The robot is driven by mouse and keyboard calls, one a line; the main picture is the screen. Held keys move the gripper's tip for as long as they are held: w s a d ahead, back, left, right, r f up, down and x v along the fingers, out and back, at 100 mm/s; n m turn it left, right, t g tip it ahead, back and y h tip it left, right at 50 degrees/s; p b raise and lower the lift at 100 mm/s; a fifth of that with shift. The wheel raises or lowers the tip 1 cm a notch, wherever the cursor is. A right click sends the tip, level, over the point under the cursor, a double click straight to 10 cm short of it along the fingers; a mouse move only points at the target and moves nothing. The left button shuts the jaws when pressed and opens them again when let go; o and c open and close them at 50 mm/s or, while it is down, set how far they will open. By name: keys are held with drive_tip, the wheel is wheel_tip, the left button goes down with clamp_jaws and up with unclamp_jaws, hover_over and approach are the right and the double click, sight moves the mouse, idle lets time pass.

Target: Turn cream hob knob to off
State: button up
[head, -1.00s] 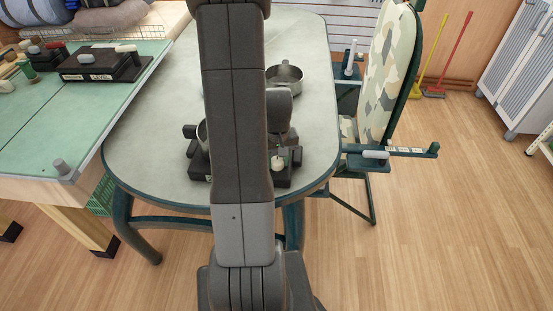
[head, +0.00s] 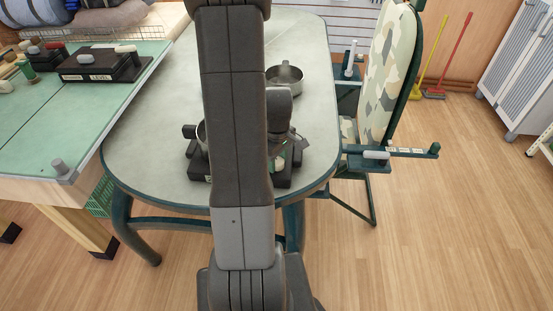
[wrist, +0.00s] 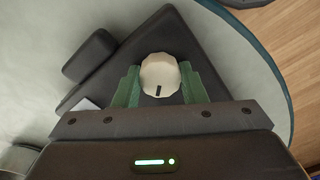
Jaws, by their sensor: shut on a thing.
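The cream hob knob (wrist: 159,74) is on the dark hob (wrist: 112,75) in the wrist view, with a dark pointer mark toward the lower edge of the picture. My gripper (wrist: 160,84) has its green fingers on both sides of the knob and is shut on it. In the head view the hob (head: 284,180) sits at the near end of the table, mostly behind my arm. My gripper (head: 281,152) covers the knob there, and only a small pale bit shows. Any off marking is not readable.
A metal pot (head: 284,82) stands farther back on the grey table (head: 160,120). Another pan on the hob is mostly hidden by my arm. A patterned high chair (head: 388,65) stands to the right, and a green workbench (head: 45,125) to the left.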

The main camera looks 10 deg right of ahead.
drive_tip(key=shift+s+f, duration=0.1)
drive_tip(key=shift+f, duration=0.05)
drive_tip(key=n, duration=0.7)
drive_tip(key=shift+s+f+b, duration=0.1)
drive_tip(key=shift+b, duration=0.25)
drive_tip(key=o, duration=0.9)
drive_tip(key=shift+o, duration=0.3)
drive_tip(key=shift+a, duration=0.1)
drive_tip(key=m, duration=0.3)
drive_tip(key=shift+w, duration=0.2)
drive_tip(key=shift+r, duration=0.2)
